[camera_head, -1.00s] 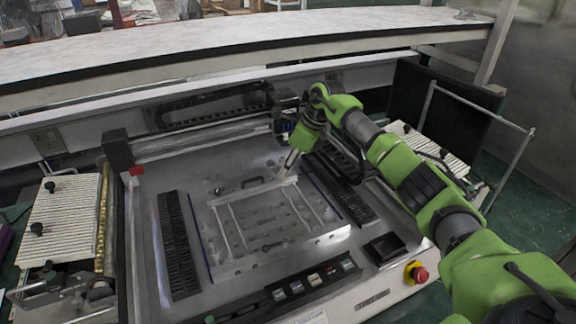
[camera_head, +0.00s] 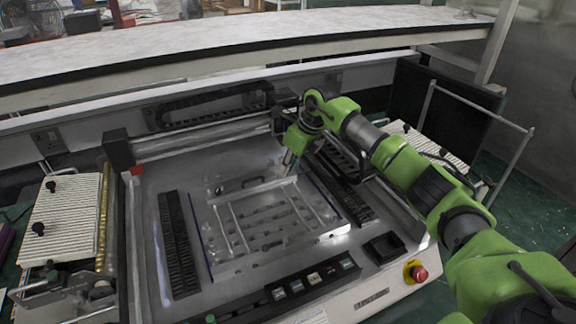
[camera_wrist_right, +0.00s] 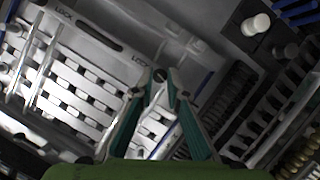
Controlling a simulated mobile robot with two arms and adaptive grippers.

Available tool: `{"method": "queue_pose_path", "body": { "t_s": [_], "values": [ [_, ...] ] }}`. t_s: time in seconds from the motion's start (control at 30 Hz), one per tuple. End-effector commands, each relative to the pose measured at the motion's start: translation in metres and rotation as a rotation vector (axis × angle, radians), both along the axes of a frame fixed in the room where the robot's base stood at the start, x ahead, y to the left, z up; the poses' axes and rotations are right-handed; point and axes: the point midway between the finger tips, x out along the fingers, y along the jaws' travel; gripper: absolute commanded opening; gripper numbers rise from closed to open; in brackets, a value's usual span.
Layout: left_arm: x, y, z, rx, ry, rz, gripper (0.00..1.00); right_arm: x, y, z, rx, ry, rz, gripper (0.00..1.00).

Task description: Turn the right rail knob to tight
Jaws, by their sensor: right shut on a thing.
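My right gripper (camera_head: 289,168) reaches down to the back rail (camera_head: 258,191) of the metal frame, near the rail's right end. In the right wrist view its fingers (camera_wrist_right: 159,84) are closed around a small dark round knob (camera_wrist_right: 160,75) at their tips. The rail (camera_wrist_right: 85,32) there carries dark slots and the word LOCK twice, one near the knob. The fingers hide part of the knob, so I cannot tell how tight it is. My left gripper is not in view.
A grey bed plate (camera_head: 172,164) surrounds the frame. A black slotted strip (camera_head: 179,245) lies left of it. A red stop button (camera_head: 419,274) is at the front right. A pale knob (camera_wrist_right: 256,24) shows in the wrist view. A ribbed white pad (camera_head: 62,219) is at left.

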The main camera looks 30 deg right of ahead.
Motion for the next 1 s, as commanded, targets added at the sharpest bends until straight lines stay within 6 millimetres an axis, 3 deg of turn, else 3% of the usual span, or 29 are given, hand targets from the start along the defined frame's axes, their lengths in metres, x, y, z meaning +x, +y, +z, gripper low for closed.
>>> {"method": "queue_pose_path", "body": {
  "t_s": [0.47,1.0],
  "values": [
    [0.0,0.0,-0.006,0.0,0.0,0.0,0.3,0.0,0.005,0.0,-0.001,-0.003,-0.449,0.0],
    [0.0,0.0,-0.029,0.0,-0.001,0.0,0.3,0.002,0.01,-0.001,0.0,-0.003,-0.965,0.0]
  ]
}}
